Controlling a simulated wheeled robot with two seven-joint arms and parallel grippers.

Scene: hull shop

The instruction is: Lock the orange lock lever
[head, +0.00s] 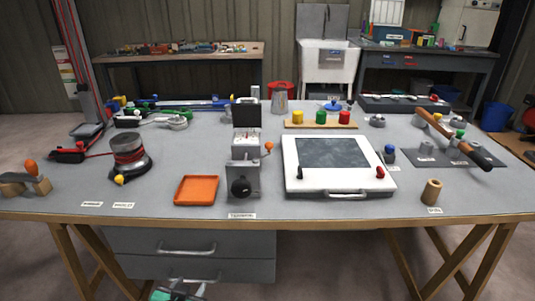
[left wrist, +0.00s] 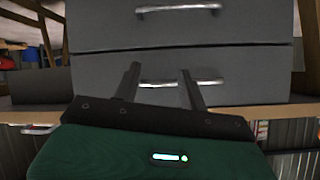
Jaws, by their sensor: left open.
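Two orange-ended parts show in the head view. One is an orange knob (head: 268,146) on a short arm at the right side of a grey bench device (head: 244,160). The other is an orange grip (head: 31,168) standing on a small wood and grey block at the table's left end. I cannot tell from the pictures which is the lock lever, or its locked state. My left gripper (head: 180,290) is low in front of the drawers, below the tabletop and away from both. In the left wrist view its fingers (left wrist: 160,70) are apart and empty. My right gripper is out of view.
Grey drawers with handles (head: 187,250) hang under the table's front edge (head: 330,215), close to my left gripper. On top are an orange tray (head: 196,190), a cable spool (head: 128,155) and a white framed panel (head: 340,185). The front strip near the left labels is clear.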

